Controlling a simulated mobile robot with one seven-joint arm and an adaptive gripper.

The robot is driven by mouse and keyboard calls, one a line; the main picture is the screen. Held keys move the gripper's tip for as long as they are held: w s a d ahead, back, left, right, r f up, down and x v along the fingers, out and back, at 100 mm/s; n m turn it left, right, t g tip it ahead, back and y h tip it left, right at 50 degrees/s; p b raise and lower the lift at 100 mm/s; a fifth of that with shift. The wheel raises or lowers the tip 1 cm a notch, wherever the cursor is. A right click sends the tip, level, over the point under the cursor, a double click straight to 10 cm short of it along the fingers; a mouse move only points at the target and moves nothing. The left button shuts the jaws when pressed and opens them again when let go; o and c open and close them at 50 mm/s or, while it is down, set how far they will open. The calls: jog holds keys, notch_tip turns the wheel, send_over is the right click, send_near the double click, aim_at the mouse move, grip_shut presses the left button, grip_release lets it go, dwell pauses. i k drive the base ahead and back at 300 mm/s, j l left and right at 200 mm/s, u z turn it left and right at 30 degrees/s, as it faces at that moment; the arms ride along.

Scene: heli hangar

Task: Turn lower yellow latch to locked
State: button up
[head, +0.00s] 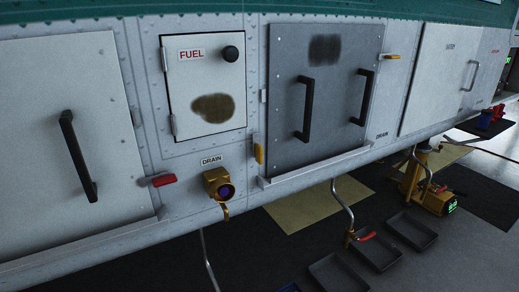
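The lower yellow latch (259,152) is on the helicopter's side, at the lower left edge of the dark grey panel (337,110). Its handle stands upright, roughly along the panel's edge. A second, upper yellow latch (392,57) is at the panel's upper right edge, and its handle lies sideways. The dark panel has two black handles and a dark smudge near its top, and looks closed. My gripper is not in view.
A brass drain fitting (218,185) juts out left of and below the lower latch. A red latch (163,180) and a FUEL door (204,88) with a black knob are further left. Black trays (342,273) and a yellow stand (430,190) are on the floor.

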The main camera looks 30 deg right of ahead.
aim_at(257, 150)
jog(key=z, duration=0.55)
jog(key=j+z, duration=0.15)
jog(key=z, duration=0.25)
jog(key=k+j+z, duration=0.1)
jog(key=z, duration=0.3)
jog(key=j+z, duration=0.15)
jog(key=z, duration=0.25)
jog(key=k+j, duration=0.25)
jog(key=k, duration=0.05)
